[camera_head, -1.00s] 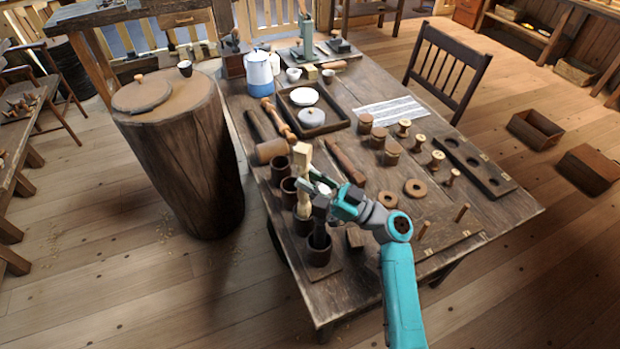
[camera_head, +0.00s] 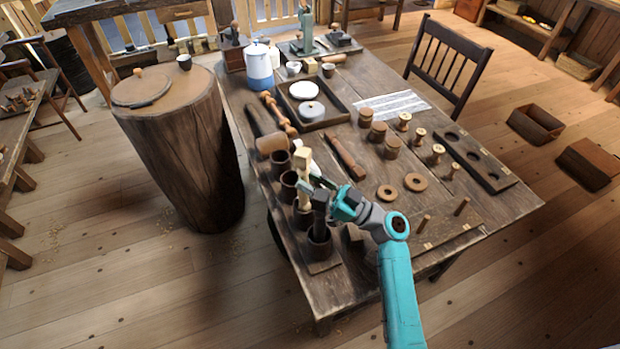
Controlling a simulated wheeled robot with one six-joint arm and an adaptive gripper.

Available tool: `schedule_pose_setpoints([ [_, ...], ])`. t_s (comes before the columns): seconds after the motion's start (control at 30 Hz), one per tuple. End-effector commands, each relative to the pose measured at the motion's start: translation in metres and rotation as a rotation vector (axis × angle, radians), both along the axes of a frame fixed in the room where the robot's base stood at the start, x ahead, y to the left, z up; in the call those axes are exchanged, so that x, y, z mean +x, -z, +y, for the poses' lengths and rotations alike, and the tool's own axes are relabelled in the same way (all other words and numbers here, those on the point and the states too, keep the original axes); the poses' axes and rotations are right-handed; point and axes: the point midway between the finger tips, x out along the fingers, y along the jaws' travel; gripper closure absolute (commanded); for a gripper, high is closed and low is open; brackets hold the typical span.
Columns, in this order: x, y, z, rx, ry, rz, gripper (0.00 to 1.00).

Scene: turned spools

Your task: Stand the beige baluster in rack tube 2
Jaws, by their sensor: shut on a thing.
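The beige baluster (camera_head: 304,167) is upright, and my gripper (camera_head: 317,183) is shut on it from the right. The rack (camera_head: 325,266) runs along the table's left edge with several dark tubes in a row. The baluster's lower end is at the mouth of the third tube from the back (camera_head: 303,220). Its foot is hidden, so I cannot tell how deep it sits. A dark spindle (camera_head: 320,212) stands in the front tube (camera_head: 320,245), close to my gripper and partly overlapping it. The two back tubes, one (camera_head: 279,162) behind the other (camera_head: 289,187), look empty.
A mallet (camera_head: 270,144) and a beige turned piece (camera_head: 279,115) lie behind the rack. A dark wooden bar (camera_head: 346,157) lies beyond my gripper. A tray (camera_head: 336,122) with white dishes stands further back.

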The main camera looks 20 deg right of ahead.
Motion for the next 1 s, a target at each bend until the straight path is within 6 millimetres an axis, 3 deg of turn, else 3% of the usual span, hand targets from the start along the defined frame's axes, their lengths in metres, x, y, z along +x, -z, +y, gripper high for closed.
schedule_pose_setpoints([
  [0.23,0.0,0.001,0.0,-0.001,0.0,-0.001,1.0],
  [0.27,0.0,0.001,0.0,-0.001,0.0,-0.001,0.7],
  [0.37,0.0,0.001,0.0,-0.001,0.0,-0.001,0.45],
  [0.83,0.0,0.002,-0.001,0.0,0.001,0.0,0.43],
  [1.0,-0.01,0.008,-0.011,0.0,0.004,0.001,0.43],
])
